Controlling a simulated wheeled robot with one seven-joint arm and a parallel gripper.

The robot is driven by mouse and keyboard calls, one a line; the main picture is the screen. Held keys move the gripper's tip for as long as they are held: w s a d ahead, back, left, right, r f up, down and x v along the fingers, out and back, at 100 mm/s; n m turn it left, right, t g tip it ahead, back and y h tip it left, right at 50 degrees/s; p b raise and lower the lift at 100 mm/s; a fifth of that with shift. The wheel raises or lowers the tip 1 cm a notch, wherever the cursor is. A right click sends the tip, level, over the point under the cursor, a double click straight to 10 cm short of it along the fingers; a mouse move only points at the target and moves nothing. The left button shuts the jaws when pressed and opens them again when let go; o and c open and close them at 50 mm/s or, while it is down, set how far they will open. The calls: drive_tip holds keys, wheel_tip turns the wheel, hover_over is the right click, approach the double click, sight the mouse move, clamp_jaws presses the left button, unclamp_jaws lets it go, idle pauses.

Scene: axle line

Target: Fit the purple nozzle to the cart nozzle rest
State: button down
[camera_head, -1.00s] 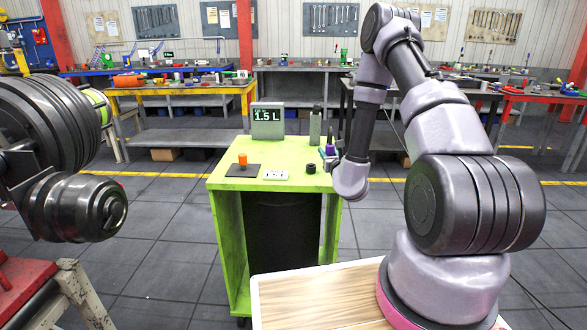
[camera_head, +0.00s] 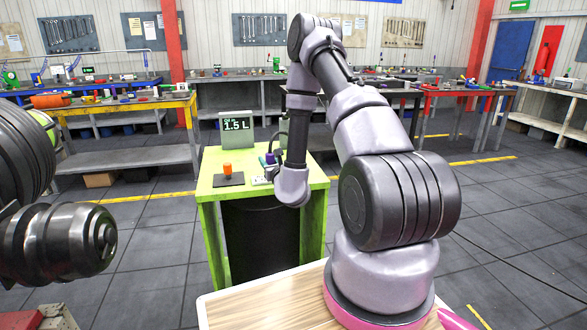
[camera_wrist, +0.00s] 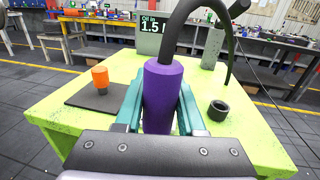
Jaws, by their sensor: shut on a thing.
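My gripper (camera_wrist: 157,115) is shut on the purple nozzle (camera_wrist: 163,85), a thick upright cylinder between teal fingers with a black hose curving up from its top. The nozzle also shows small in the head view (camera_head: 270,158), beside my forearm. The green cart (camera_wrist: 85,100) lies beneath and around them. A short, open black cup (camera_wrist: 218,110), which looks like the nozzle rest, stands on the cart top right of the nozzle and apart from it. My arm seems to hide the cup in the head view. The nozzle's lower end is hidden by my gripper.
An orange piece (camera_wrist: 100,78) stands on a black mat (camera_wrist: 96,97) at the cart's left. A display reading 1.5 L (camera_head: 237,130) stands at the back, with a grey-green bottle (camera_wrist: 213,47) to its right. A dark axle assembly (camera_head: 60,240) is at far left.

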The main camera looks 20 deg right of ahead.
drive_tip(key=w+d+r+y, duration=0.1)
drive_tip(key=w+d+r, duration=0.4)
drive_tip(key=w+d, duration=0.5)
drive_tip(key=d, duration=0.3)
drive_tip(key=shift+w+n, duration=0.2)
drive_tip(key=shift+n, duration=0.1)
drive_tip(key=shift+f, duration=2.75)
drive_tip(key=shift+f, duration=0.15)
drive_tip(key=shift+f, duration=1.75)
drive_tip(key=shift+c, duration=2.2)
unclamp_jaws()
